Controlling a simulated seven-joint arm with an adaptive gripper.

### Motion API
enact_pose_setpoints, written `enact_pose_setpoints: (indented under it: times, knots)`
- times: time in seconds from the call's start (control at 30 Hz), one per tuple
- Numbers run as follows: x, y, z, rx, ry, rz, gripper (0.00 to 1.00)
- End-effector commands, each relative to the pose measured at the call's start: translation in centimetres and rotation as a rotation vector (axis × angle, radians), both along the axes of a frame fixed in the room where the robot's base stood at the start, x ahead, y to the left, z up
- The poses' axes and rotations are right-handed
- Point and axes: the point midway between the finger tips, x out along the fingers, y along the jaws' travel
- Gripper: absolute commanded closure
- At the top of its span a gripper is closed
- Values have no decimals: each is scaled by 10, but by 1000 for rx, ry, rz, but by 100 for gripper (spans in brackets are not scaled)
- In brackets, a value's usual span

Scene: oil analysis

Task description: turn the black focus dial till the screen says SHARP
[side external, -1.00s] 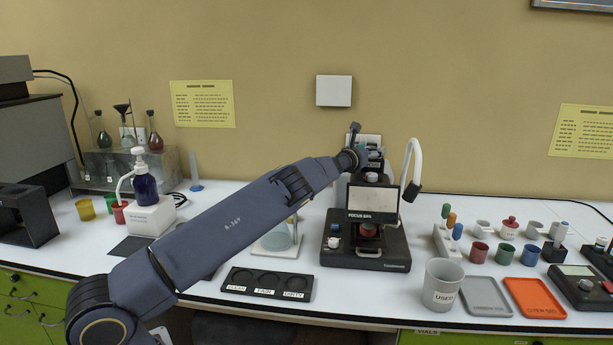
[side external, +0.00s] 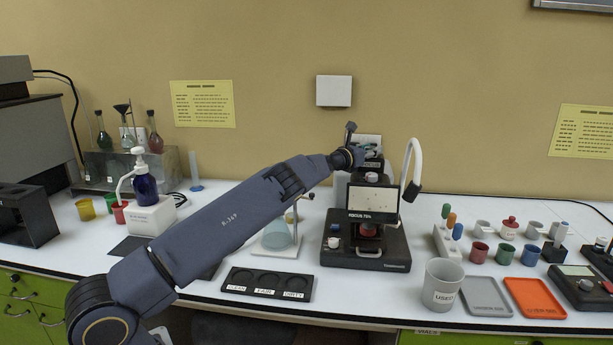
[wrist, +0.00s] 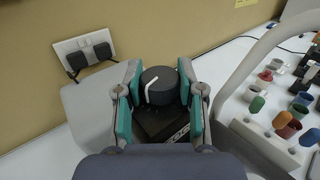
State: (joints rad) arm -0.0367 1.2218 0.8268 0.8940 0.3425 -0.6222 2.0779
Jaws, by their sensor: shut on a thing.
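The black focus dial (wrist: 160,84) has a white pointer line and sits on top of the black instrument. My gripper (wrist: 159,90) is shut on it from above, with a teal finger pad on either side. In the side view the dial is hidden behind my wrist. The instrument's black base (side external: 365,252) stands on the bench. Its screen (side external: 372,198) shows dark specks on a pale field, above small text that appears to read FOCUS 70%. I see no SHARP on it.
A white curved lamp arm (side external: 415,160) rises close on the right of the dial. A wall socket (wrist: 88,52) with black plugs is behind it. A USED cup (side external: 442,285), a grey tray (side external: 485,296) and an orange tray (side external: 534,298) stand front right.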

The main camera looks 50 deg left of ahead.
Motion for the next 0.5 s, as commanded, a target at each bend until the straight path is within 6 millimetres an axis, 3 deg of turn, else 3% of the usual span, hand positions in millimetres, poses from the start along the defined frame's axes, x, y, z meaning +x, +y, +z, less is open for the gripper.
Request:
enact_pose_setpoints:
  times: [0.2, 0.5]
  knots:
    - [0, 3, 1, 2, -3, -243, 97]
    - [-1, 1, 2, -1, -2, -335, 97]
